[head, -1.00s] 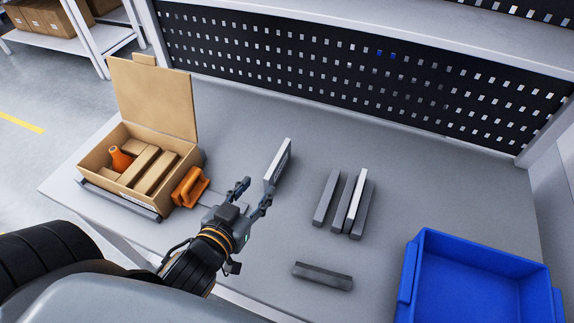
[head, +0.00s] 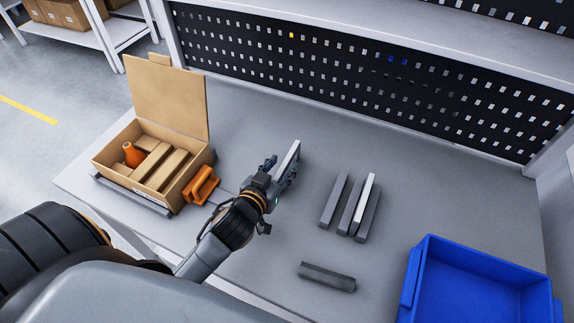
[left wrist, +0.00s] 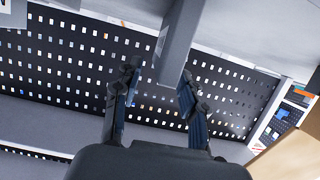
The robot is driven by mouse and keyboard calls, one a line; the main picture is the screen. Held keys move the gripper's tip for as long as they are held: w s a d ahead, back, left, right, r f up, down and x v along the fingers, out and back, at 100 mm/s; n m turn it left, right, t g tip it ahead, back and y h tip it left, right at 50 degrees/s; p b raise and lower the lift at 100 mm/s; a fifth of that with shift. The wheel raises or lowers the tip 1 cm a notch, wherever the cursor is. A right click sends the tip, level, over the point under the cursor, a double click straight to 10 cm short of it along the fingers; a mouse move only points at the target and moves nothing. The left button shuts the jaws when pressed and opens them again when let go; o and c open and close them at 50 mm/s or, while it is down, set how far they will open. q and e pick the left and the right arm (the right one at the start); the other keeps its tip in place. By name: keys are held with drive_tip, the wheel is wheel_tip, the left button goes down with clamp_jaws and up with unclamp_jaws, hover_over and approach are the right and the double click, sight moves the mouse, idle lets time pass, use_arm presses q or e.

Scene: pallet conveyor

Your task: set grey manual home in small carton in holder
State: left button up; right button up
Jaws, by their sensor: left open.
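The grey manual (head: 287,155) looks like a thin, pale slab standing on edge on the bench. It also shows in the left wrist view (left wrist: 180,38), coming down from the top edge. My left gripper (head: 281,166) is open, with its fingers on either side of the manual's near end; I cannot tell whether they touch it. The small carton (head: 187,181) stands at the left with its lid up. It holds an orange cone-shaped item (head: 133,154) and cardboard pieces. A grey holder bar (head: 130,194) runs along its front. My right gripper is not in view.
An orange handle-like piece (head: 201,184) sits against the carton's right side. Several dark bars and a white one (head: 364,200) stand right of the manual. A loose dark bar (head: 327,276) lies in front. A blue bin (head: 412,275) is at the right. A perforated panel (head: 350,70) closes the back.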

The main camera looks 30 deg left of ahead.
use_arm(q)
drive_tip(key=x, duration=0.2)
drive_tip(key=shift+w+f, duration=0.1)
drive_tip(key=shift+w, duration=0.15)
drive_tip(key=shift+s, duration=0.1)
clamp_jaws()
drive_tip(key=shift+r, duration=0.5)
wheel_tip(320, 180, up, 3)
drive_tip(key=shift+s+f, duration=0.1)
drive_tip(key=shift+s, duration=0.05)
drive_tip(key=s+d+r+p, duration=0.4)
drive_tip(key=s+r, duration=0.5)
drive_tip(key=s, duration=0.3)
drive_tip(key=shift+s+d+p, duration=0.15)
drive_tip(key=shift+s+p, duration=0.25)
drive_tip(key=shift+p, duration=0.5)
